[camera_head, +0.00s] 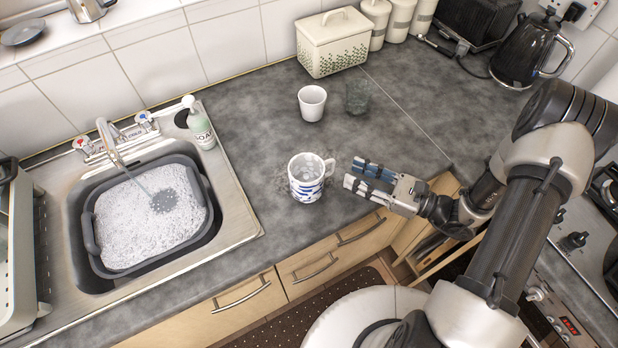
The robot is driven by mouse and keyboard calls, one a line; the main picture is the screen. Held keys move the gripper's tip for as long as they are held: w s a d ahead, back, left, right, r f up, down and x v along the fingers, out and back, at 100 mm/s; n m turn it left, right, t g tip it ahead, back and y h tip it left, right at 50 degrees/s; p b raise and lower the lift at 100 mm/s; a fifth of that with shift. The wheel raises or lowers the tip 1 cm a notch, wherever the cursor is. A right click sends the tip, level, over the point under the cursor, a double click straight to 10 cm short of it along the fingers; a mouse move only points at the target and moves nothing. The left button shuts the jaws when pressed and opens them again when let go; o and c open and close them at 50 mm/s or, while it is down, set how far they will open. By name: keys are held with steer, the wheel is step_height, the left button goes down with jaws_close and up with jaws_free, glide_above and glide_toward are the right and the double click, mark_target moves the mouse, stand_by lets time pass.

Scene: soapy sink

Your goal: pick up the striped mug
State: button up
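The striped mug (307,186) is white with blue bands and stands upright on the grey countertop. Its handle points to the right, and some foam or suds seem to show inside it. My gripper (356,174) is just to the right of the mug, with its fingers pointing left toward the handle. The two fingers, with blue pads, are apart with a gap between them and nothing held. Whether a fingertip touches the handle I cannot tell.
A plain white cup (312,102) and a dark glass (357,97) stand behind the mug. A basin of suds (88,232) sits in the sink at left, with a soap bottle (201,128) beside it. A bread bin (333,42) and kettle (527,50) stand at the back.

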mark_target(313, 176)
steer(key=x, duration=0.2)
steer(key=b+x, duration=0.1)
steer(key=x, duration=0.1)
steer(key=shift+s+a, duration=0.1)
steer(key=shift+a, duration=0.25)
steer(key=shift+c, duration=0.2)
jaws_close()
